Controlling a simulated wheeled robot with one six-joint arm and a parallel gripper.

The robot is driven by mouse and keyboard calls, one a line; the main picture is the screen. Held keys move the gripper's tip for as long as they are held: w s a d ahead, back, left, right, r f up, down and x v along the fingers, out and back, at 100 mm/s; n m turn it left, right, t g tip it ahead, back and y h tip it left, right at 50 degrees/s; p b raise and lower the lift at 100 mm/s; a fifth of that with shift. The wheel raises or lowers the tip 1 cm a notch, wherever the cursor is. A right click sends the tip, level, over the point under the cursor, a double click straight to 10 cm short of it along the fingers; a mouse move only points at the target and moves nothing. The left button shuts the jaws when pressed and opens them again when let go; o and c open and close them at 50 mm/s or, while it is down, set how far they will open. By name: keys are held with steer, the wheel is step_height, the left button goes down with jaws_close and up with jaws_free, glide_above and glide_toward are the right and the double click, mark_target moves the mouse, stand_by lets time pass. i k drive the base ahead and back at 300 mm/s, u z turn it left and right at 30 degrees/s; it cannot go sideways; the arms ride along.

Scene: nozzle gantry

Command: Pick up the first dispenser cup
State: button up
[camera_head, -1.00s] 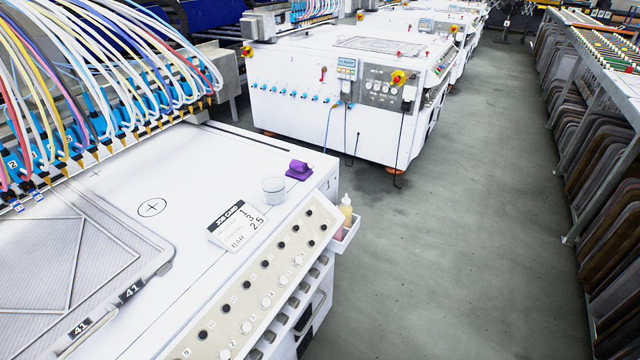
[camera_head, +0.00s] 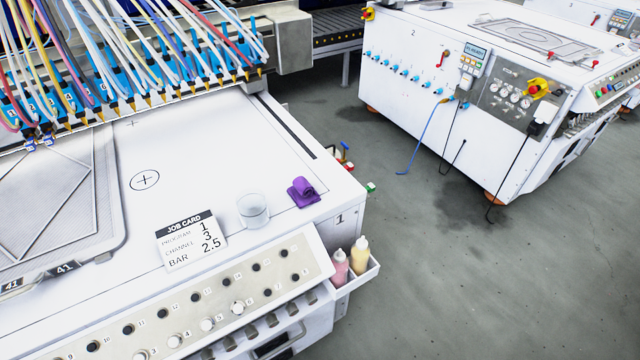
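A clear, round, open cup (camera_head: 253,210) stands upright on the white top of the near machine (camera_head: 200,130), near its right front corner. It looks empty, but I cannot be sure. It stands between the job card (camera_head: 190,240) and a rolled purple cloth (camera_head: 303,191), apart from both. The card reads program 1, channel 3, bar 2.5. No other cup of this kind shows. My gripper is not in view.
A row of nozzles with coloured hoses (camera_head: 130,80) hangs over the table's back left. A sloped knob panel (camera_head: 200,310) runs along the front. A side tray (camera_head: 358,277) holds pink and yellow bottles. A second machine (camera_head: 430,60) stands beyond open grey floor (camera_head: 450,270).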

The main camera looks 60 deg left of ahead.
mark_target(251, 203)
steer(key=i, duration=0.95)
steer(key=u, duration=3.15)
